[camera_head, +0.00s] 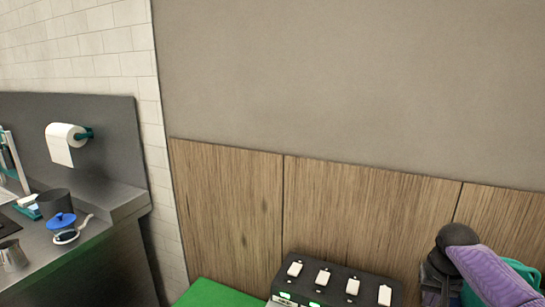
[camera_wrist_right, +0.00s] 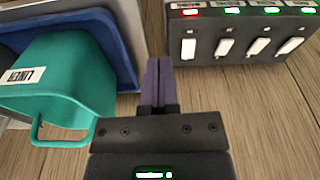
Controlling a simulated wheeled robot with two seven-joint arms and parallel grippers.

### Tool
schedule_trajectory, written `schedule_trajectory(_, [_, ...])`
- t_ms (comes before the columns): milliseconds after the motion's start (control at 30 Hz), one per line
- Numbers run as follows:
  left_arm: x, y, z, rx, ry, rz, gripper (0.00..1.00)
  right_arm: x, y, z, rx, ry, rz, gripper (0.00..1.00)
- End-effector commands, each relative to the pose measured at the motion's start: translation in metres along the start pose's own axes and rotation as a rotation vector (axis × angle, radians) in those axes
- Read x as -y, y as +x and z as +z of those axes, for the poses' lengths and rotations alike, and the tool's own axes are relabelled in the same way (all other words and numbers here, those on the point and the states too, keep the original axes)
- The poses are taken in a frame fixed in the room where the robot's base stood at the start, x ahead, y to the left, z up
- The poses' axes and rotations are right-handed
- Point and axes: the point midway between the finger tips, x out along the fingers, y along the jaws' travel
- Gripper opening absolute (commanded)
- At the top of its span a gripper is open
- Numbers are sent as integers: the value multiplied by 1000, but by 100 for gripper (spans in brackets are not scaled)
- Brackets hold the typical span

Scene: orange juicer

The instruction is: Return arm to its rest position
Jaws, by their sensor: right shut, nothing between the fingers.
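My right gripper (camera_wrist_right: 158,75) shows in the right wrist view, its two purple fingers together with nothing between them. Part of my right arm, purple and black, shows at the lower right of the head view; I cannot make out the fingertips there. In the wrist view the fingers point between a teal container (camera_wrist_right: 65,75) on the left and a black switch box (camera_wrist_right: 245,35) on the right, and appear apart from both. My left gripper is not in view.
The switch box (camera_head: 338,283) has several white switches and stands by a green surface (camera_head: 212,294) before wood panelling (camera_head: 225,215). At left, a grey counter (camera_head: 85,235) holds a blue-lidded item (camera_head: 61,220).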

Motion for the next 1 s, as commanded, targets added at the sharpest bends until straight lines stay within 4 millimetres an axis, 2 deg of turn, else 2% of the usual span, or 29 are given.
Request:
schedule_trajectory(233, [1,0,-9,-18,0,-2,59,35,31,33,28,-178,6,0])
schedule_trajectory(367, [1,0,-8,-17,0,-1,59,60,52,63,44,-307,-4,0])
schedule_trajectory(467, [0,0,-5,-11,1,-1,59,84,69,96,53,-426,-25,0])
schedule_trajectory(600, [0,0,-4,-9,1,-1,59,116,87,158,47,-590,-82,0])
schedule_trajectory(700, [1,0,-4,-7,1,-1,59,133,90,205,26,-676,-134,0])
schedule_trajectory(800, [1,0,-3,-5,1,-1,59,140,84,245,-6,-719,-177,0])
schedule_trajectory(900, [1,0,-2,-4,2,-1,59,137,73,274,-41,-724,-201,0])
schedule_trajectory(1000, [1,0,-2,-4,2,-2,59,129,60,296,-73,-708,-203,0])
